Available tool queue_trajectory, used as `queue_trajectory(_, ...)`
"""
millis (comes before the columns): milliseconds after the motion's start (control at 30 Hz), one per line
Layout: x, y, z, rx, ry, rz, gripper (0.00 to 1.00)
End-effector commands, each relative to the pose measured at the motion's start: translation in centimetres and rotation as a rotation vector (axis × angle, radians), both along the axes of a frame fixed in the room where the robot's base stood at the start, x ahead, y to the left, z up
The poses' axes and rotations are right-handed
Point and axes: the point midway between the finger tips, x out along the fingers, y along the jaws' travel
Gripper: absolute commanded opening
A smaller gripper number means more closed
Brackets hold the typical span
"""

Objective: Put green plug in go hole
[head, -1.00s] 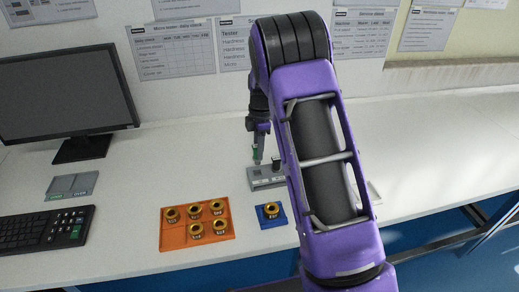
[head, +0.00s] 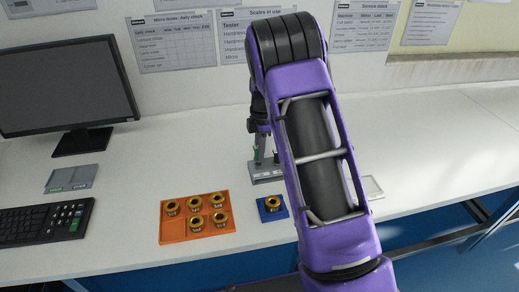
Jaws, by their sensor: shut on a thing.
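The green plug (head: 256,154) is small and upright at the tip of my gripper (head: 260,148), which is shut on it. Both are over the left part of a small grey block (head: 266,177) on the bench. The picture is too small to tell whether the plug's lower end is inside a hole or just above the block. A second dark upright piece (head: 277,157) stands at the block's right part. The hole labels cannot be read. My arm covers the area just right of the block.
An orange tray (head: 171,237) with several gold rings and a blue tray (head: 262,218) with one gold ring lie in front of the block. A grey two-part tray (head: 71,178), keyboard (head: 40,222) and monitor (head: 62,92) are at left. The bench right of my arm is mostly clear.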

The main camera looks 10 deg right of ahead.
Motion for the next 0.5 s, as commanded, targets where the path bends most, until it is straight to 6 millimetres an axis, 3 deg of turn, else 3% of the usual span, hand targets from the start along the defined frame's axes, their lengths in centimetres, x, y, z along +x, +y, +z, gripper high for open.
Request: queue_trajectory(500,0.0,0.0,-1.5,0.0,0.0,0.0,0.0)
